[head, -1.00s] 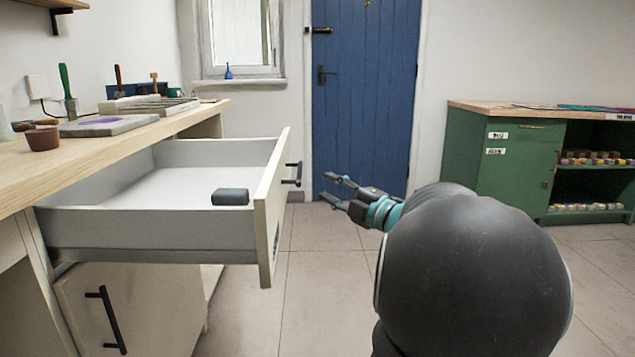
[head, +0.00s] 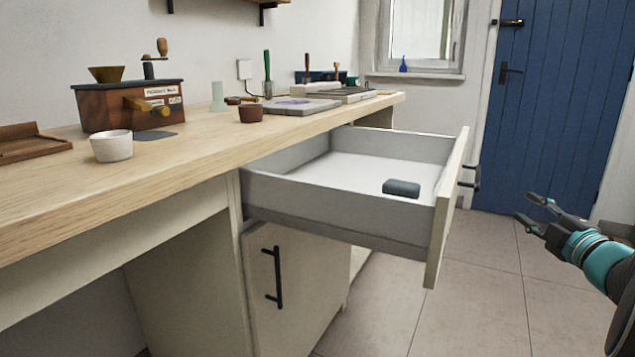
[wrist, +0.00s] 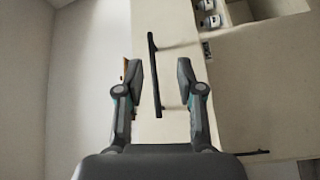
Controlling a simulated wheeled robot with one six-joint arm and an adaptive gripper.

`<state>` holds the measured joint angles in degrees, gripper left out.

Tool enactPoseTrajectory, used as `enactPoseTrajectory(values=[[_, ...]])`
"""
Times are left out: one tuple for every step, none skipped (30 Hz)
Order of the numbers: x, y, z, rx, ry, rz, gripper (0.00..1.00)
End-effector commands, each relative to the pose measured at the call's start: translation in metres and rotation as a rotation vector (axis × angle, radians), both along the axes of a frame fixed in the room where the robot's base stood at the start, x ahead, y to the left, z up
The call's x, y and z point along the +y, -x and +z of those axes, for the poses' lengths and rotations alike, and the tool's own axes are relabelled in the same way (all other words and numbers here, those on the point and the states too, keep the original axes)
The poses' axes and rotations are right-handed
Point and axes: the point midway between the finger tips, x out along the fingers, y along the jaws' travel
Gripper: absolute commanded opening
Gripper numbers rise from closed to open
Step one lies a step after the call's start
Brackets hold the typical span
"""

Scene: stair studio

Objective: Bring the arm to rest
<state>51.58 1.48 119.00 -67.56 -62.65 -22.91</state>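My gripper (head: 533,213) is at the right of the head view, to the right of the open drawer's front and apart from it. Its two fingers are spread, with nothing between them. The wrist view also shows the gripper (wrist: 158,85) with its fingers wide apart. A dark bar handle on a pale front (wrist: 152,75) shows between and beyond them. Most of my arm is cut off at the right edge of the head view.
The drawer (head: 365,235) is pulled out below the wooden worktop (head: 200,160), with a dark grey block (head: 401,188) inside. A closed cabinet door (head: 300,300) is below. A blue door (head: 560,100) stands behind. The tiled floor (head: 480,290) is clear.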

Motion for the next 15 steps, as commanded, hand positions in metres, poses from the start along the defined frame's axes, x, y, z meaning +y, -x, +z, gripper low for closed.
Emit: enactPoseTrajectory(values=[[-0.017,0.0,-0.01,0.033,-0.046,-0.08,0.37],[-0.029,0.001,-0.017,0.055,-0.08,-0.135,0.37],[-0.044,0.004,-0.028,0.084,-0.127,-0.211,0.37],[-0.055,0.007,-0.035,0.105,-0.166,-0.268,0.37],[-0.065,0.012,-0.042,0.124,-0.202,-0.324,0.37],[-0.077,0.019,-0.05,0.147,-0.251,-0.398,0.37],[-0.084,0.026,-0.056,0.164,-0.288,-0.453,0.37],[-0.09,0.032,-0.062,0.181,-0.327,-0.505,0.37],[-0.095,0.04,-0.069,0.202,-0.377,-0.571,0.37],[-0.097,0.047,-0.074,0.218,-0.416,-0.618,0.37],[-0.097,0.053,-0.079,0.235,-0.456,-0.663,0.37],[-0.096,0.061,-0.085,0.258,-0.507,-0.719,0.37],[-0.094,0.068,-0.09,0.276,-0.548,-0.762,0.37],[-0.091,0.074,-0.095,0.293,-0.588,-0.801,0.37],[-0.084,0.083,-0.1,0.317,-0.643,-0.849,0.37]])
